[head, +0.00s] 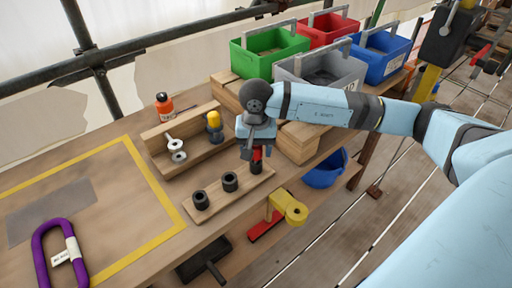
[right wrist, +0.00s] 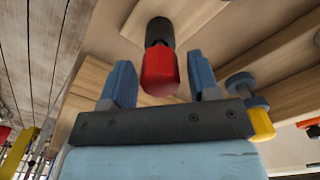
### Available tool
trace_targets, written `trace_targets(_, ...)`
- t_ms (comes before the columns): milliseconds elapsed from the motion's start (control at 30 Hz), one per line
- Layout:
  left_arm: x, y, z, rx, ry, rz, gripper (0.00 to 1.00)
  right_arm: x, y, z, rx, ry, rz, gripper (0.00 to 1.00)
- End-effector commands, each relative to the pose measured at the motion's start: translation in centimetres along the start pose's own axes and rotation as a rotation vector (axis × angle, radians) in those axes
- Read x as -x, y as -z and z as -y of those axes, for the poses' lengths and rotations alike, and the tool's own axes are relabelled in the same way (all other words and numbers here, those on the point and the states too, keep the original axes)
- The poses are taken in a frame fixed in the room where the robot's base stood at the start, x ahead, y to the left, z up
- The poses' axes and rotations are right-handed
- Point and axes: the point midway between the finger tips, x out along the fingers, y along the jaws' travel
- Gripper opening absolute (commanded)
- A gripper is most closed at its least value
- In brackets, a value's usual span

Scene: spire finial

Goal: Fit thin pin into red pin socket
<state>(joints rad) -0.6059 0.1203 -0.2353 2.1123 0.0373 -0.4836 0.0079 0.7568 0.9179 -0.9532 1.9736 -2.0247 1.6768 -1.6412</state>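My right gripper (head: 257,150) points down over the right end of a wooden strip (head: 215,200). In the right wrist view its two blue fingers (right wrist: 160,75) stand apart on either side of a red cylinder (right wrist: 160,70), with a visible gap on each side. The red cylinder is in line with a black cylindrical socket (right wrist: 160,32); how deep it sits I cannot tell. That socket (head: 256,168) and two more black sockets (head: 230,181) (head: 200,200) stand in a row on the strip. I cannot identify the thin pin for certain. My left gripper is out of view.
A wooden tray (head: 160,140) behind the strip holds a silver ringed part (head: 175,148) and a yellow-topped grey part (head: 214,126). Green (head: 268,55), red, blue and grey (head: 325,72) toolboxes stand behind. The yellow-bordered left area is mostly clear.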

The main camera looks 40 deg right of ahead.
Motion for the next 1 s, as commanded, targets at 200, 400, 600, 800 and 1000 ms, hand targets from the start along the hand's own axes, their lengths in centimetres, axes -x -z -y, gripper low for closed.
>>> trace_targets(200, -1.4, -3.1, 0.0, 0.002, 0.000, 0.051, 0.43, -0.5, 0.0, 0.0, 0.000, 0.000, 0.000, 0.65)
trace_targets(400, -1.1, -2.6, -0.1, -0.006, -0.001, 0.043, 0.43, -0.5, 0.0, 0.0, 0.000, 0.000, 0.000, 0.65)
trace_targets(600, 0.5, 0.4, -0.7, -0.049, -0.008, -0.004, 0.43, -0.4, 0.0, 0.0, 0.000, 0.000, 0.000, 0.65)
trace_targets(800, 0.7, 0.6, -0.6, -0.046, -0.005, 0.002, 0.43, 5.3, 0.1, 0.1, 0.001, 0.003, -0.005, 0.65)
trace_targets(1000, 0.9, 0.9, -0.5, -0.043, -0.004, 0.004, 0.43, 10.0, 0.1, 0.0, 0.000, 0.003, -0.004, 0.65)
